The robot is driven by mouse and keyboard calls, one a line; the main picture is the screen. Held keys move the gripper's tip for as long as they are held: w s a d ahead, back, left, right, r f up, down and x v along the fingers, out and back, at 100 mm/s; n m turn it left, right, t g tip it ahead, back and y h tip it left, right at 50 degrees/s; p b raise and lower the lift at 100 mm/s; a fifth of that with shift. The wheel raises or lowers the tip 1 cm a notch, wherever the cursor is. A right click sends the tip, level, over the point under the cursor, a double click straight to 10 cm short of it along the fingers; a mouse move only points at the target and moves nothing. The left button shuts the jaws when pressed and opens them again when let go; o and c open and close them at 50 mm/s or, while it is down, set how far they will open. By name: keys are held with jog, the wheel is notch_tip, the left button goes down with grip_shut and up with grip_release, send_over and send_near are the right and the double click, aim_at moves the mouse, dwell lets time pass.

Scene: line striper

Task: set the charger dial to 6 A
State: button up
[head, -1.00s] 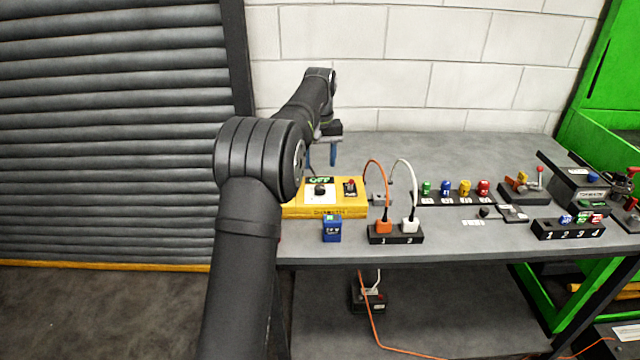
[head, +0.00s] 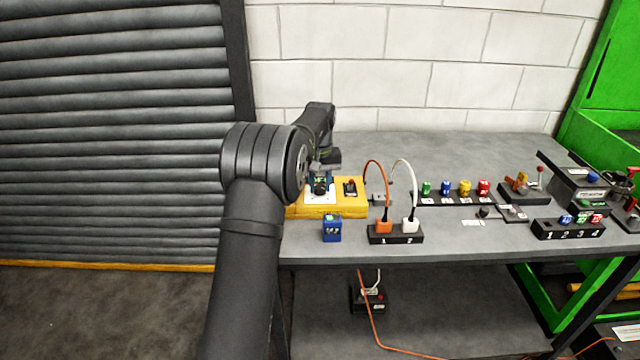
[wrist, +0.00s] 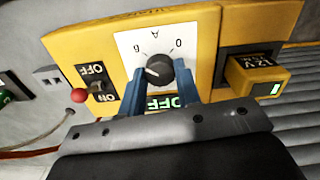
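The yellow charger (head: 350,208) stands on the bench. Its black dial (wrist: 159,70) sits on a white scale plate (wrist: 150,42) in the wrist view. A green display (wrist: 162,102) reading OFF shows partly between the fingers. In the head view my gripper (head: 320,184) is over the scale plate.
A red-knobbed switch (wrist: 79,95) is on the charger beside the dial. A yellow 12V block (wrist: 257,76) sits at its other side. A blue block (head: 332,229) stands in front, and a socket strip (head: 396,237) with orange and white plugs stands to the right.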

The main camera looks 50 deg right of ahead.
aim_at(320, 187)
jog(key=c, duration=0.3)
jog(key=shift+m, duration=0.8)
jog(key=o, duration=1)
notch_tip(320, 187, up, 18)
jog(key=shift+f, duration=0.25)
jog(key=shift+f, duration=0.15)
notch_tip(320, 187, down, 17)
jog(key=shift+f, duration=0.1)
